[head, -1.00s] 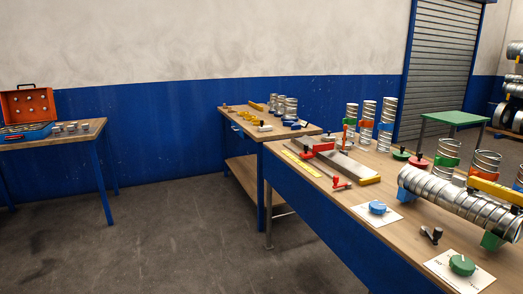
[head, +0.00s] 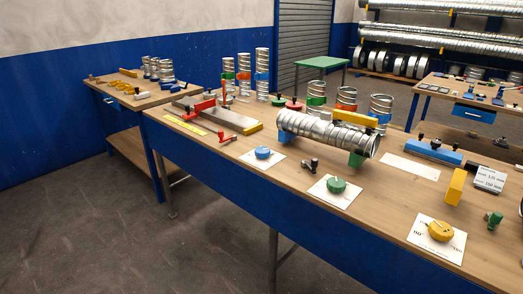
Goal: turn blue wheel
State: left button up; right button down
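The blue wheel (head: 263,152) is a small round blue knob on a white card (head: 250,160) near the front edge of the long wooden workbench (head: 225,153), left of the middle of the head view. Nothing touches it. A green wheel (head: 336,184) on its own card sits to its right, and a yellow wheel (head: 440,230) farther right and closer. Neither of my grippers shows in the head view.
A spiral duct (head: 325,132) lies on supports behind the wheels. A red and grey tool (head: 215,112) lies to the left. A small black clamp (head: 310,165) stands between the blue and green wheels. Grey floor (head: 110,225) is clear in front of the bench.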

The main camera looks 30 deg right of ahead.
aim_at(260, 152)
jog(key=z, duration=1.45)
jog(key=i+j, duration=0.1)
jog(key=i, duration=0.7)
